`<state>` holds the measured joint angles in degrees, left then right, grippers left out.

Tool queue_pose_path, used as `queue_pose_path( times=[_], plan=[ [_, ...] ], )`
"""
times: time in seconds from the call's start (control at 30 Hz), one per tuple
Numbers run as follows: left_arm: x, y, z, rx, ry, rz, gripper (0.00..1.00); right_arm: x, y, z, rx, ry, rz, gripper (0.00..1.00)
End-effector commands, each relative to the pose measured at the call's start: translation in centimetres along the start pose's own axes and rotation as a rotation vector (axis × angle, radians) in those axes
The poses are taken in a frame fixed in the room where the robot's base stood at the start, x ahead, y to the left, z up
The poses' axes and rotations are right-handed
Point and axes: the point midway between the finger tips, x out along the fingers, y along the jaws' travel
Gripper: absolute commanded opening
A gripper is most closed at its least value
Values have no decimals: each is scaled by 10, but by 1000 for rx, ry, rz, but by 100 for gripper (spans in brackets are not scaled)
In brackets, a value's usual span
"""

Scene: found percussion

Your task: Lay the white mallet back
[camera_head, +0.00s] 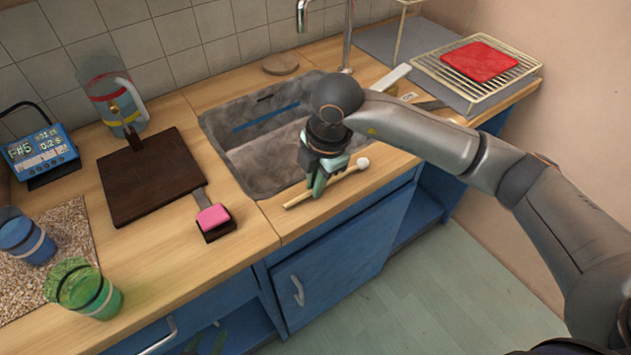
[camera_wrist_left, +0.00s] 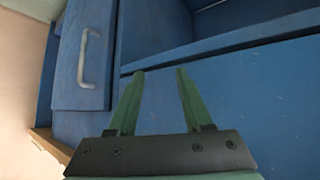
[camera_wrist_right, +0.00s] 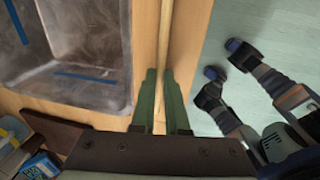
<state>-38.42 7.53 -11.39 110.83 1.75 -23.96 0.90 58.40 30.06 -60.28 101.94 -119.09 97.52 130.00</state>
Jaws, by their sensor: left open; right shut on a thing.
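The white mallet has a pale wooden stick and a round white head (camera_head: 362,163). It lies low along the counter's front strip before the sink; I cannot tell whether it touches the wood. My right gripper (camera_head: 317,190) is shut on its stick, with the head to the right. In the right wrist view the stick (camera_wrist_right: 165,35) runs between the fingers of that gripper (camera_wrist_right: 161,75); the head is not visible there. My left gripper (camera_wrist_left: 157,75) is open and empty, facing blue cabinet fronts.
The sink (camera_head: 240,150) lies behind the mallet. A dark board (camera_head: 150,178), a pink-topped block (camera_head: 212,217), a green glass (camera_head: 85,290) and a blue glass (camera_head: 25,238) stand left. A wire rack (camera_head: 430,68) with a red pad (camera_head: 479,61) is far right.

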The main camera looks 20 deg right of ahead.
Motion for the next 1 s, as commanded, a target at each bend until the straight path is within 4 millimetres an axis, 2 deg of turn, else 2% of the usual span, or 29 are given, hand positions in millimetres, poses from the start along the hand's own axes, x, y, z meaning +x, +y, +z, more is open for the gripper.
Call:
queue_pose_path(
  times=[0.23,0.27,0.57,0.9,1.0],
  plan=[
    [1,-1,4,0,-5,-2,50,3,-1,0,0,2,-5,0],
    [1,-2,4,0,-6,-3,50,3,-2,-1,0,2,-5,13],
    [1,-3,4,1,-6,-5,50,2,-1,0,0,2,-4,47],
    [1,-2,4,1,-9,-4,50,3,-2,0,0,1,-6,47],
    [0,0,-1,3,-3,2,50,-11,0,0,-1,2,-1,47]
  ],
)
